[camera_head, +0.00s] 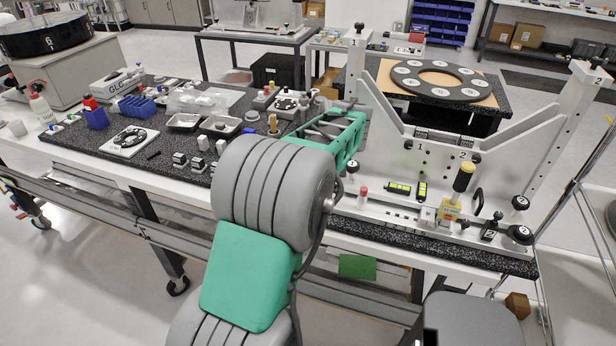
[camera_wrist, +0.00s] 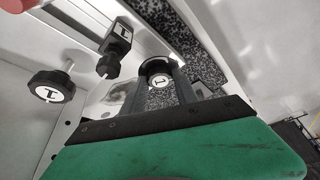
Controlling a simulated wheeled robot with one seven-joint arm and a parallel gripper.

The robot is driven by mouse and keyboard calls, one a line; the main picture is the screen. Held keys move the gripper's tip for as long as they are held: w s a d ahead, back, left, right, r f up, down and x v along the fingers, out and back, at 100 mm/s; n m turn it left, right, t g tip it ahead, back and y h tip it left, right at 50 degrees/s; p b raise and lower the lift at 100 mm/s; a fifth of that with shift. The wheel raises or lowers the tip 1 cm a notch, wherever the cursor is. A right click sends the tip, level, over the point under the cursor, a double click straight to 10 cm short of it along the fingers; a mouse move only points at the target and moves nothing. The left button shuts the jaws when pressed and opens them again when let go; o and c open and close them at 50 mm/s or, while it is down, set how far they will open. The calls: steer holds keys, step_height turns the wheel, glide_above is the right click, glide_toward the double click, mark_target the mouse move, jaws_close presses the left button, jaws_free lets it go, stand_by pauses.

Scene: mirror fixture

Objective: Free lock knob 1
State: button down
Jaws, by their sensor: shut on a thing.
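My gripper (camera_wrist: 160,85) shows in the wrist view with its two dark fingers closed around a round black knob with a white face marked 1 (camera_wrist: 159,81). The fingers hide its sides. A second black knob marked 1 (camera_wrist: 50,87) stands apart to the left in the wrist view. A black block marked 1 (camera_wrist: 119,37) lies between them, higher up. In the head view a knob marked 1 (camera_head: 352,167) shows at the left of the mirror fixture's base (camera_head: 400,208). My arm hides the gripped knob there. I cannot tell from labels alone which knob is the lock knob.
The fixture's right side has knobs marked 2 (camera_head: 520,203), a block marked 2 (camera_head: 491,228) and a yellow-topped handle (camera_head: 464,177). Two small green levels (camera_head: 399,187) lie on the base. The speckled table (camera_head: 75,138) at left holds trays and small parts.

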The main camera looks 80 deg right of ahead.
steer(key=shift+d+n+y+p, duration=0.1)
steer(key=shift+n+y+p, duration=0.25)
steer(key=shift+n, duration=0.75)
steer(key=shift+t, duration=0.3)
steer(key=c, duration=0.9)
jaws_free()
steer(key=shift+c, duration=0.2)
steer(key=shift+s+r, duration=0.1)
steer(key=v, duration=0.7)
steer(key=shift+r, duration=0.3)
